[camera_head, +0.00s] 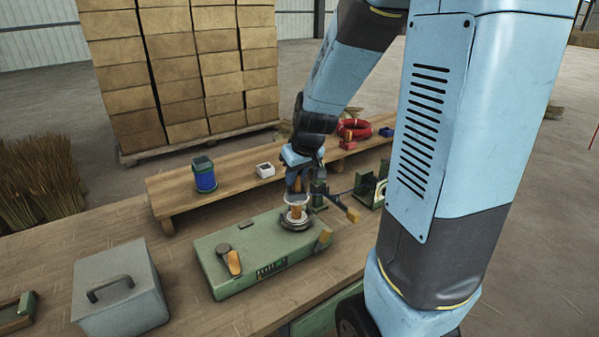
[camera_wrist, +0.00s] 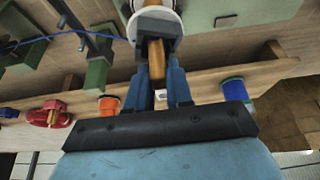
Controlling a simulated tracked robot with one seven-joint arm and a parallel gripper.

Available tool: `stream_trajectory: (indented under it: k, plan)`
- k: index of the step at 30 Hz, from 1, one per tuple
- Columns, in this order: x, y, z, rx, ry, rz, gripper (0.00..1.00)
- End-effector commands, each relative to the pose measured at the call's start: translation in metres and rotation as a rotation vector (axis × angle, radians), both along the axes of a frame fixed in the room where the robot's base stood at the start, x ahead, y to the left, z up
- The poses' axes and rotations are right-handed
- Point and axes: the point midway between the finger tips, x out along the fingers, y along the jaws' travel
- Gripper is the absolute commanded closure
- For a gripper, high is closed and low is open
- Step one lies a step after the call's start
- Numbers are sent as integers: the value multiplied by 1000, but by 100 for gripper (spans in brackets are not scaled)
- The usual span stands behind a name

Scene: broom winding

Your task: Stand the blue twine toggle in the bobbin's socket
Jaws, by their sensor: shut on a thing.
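My gripper (camera_wrist: 158,88) points down over the green winding machine (camera_head: 255,252) and is shut on a wooden toggle (camera_wrist: 156,60). The toggle's far end meets a dark grey piece at the white bobbin (camera_wrist: 166,24); I cannot tell whether it is seated in the socket, which is hidden. A thin blue twine (camera_wrist: 66,33) runs in from the left towards the bobbin. In the head view, my gripper (camera_head: 297,184) is right above the bobbin on its round metal plate (camera_head: 296,222).
An orange-handled crank (camera_head: 233,262) is on the machine. A wood-tipped bar (camera_head: 345,208) stands close right of the gripper. A blue spool (camera_head: 204,176), a white box (camera_head: 265,170) and a red coil (camera_head: 354,128) sit on the raised shelf behind. A grey lidded box (camera_head: 122,297) stands at left.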

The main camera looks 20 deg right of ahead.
Motion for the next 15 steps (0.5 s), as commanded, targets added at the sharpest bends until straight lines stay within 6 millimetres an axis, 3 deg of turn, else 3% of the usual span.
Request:
stream_trajectory:
  k: [5,6,15]
  plan:
    - [0,0,-4,0,0,-1,100]
    - [0,0,-5,-1,0,-1,78]
    - [0,0,-4,-1,0,-1,50]
